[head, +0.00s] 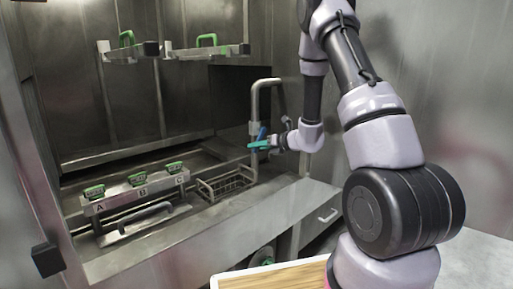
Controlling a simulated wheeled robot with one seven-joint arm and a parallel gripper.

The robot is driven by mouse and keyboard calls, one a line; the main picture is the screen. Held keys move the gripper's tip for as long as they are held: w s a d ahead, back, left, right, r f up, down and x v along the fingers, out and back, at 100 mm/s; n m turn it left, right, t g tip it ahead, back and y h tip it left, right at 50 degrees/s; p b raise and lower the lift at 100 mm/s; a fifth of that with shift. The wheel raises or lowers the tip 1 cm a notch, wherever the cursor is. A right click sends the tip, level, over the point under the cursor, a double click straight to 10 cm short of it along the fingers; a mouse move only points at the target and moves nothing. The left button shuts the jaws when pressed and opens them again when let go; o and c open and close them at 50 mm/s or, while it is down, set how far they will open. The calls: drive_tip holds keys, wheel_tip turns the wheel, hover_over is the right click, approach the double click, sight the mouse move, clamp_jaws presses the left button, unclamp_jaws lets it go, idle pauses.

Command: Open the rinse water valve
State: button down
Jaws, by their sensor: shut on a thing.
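A grey vertical pipe (254,108) with a bent top stands at the right side of the washer. A small blue lever (262,132), which looks like the rinse water valve handle, sits on this pipe and slants upward. My gripper (264,142) reaches in from the right at the pipe, with its teal fingers level and pointing left. It appears shut on the blue lever. The fingers and pipe hide part of the lever, and the exact contact is too small to make out.
A wire basket (226,184) lies below the pipe. A panel (135,196) with green-topped controls marked A, B and C stands left, with a bar handle (147,217) in front. Two racks with green handles hang above. A wooden board (270,277) lies near me.

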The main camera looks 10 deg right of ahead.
drive_tip(key=c, duration=0.7)
unclamp_jaws()
drive_tip(key=shift+d, duration=0.1)
drive_tip(key=v, duration=1)
drive_tip(key=shift+s+d+r, duration=0.1)
drive_tip(key=shift+s+d, duration=0.1)
drive_tip(key=shift+s, duration=0.05)
